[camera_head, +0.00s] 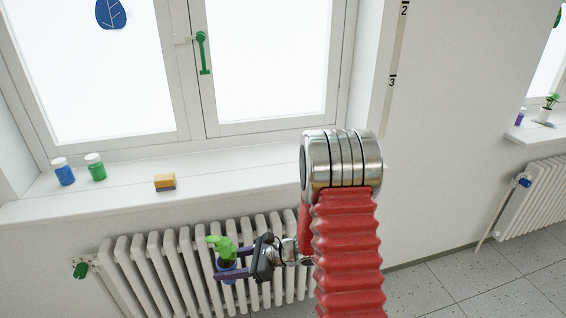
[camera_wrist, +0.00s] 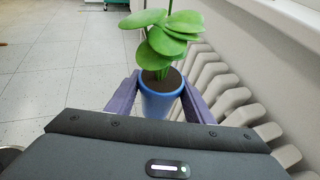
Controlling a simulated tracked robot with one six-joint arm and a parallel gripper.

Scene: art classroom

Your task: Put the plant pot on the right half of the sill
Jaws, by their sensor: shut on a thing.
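The plant pot (camera_wrist: 160,101) is blue, with dark soil and a green plant with round leaves (camera_wrist: 165,35). My gripper (camera_head: 222,268) is shut on the pot, one purple finger on each side, in front of the radiator and below the sill. The pot is upright in the wrist view; in the head view mostly its green leaves (camera_head: 222,246) show. The white sill (camera_head: 120,186) runs under the window. The sill's right half (camera_head: 250,163) looks bare where it shows; my arm hides its right end.
On the sill's left half stand a blue jar (camera_head: 63,173) and a green jar (camera_head: 96,168). The white radiator (camera_head: 150,265) is below. A window handle (camera_head: 203,53) is above.

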